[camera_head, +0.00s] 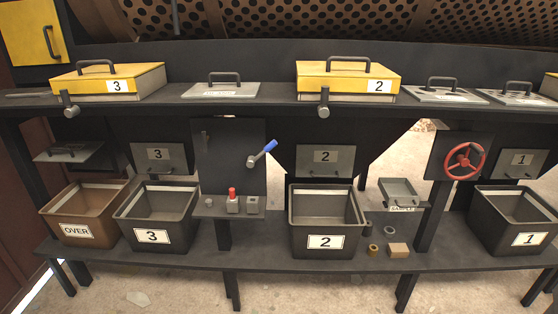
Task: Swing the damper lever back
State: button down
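A lever with a blue grip (263,151) sticks out from a dark upright panel (226,172) near the middle of the view. Its grip points up and to the right, and its metal pivot end is at the lower left. I take it for the damper lever, as no label on it can be read. A small dark fitting (205,140) is on the same panel at the upper left. My gripper is not in view.
Below the panel, a small shelf holds a red-topped part (232,201). A red handwheel (464,161) is at the right. Yellow lidded boxes line the upper ledge.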

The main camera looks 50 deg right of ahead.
aim_at(250, 162)
jog(key=z, duration=0.5)
jog(key=k, duration=1.35)
jog(key=u, duration=0.45)
jog(key=i, duration=1)
jog(key=u, duration=0.05)
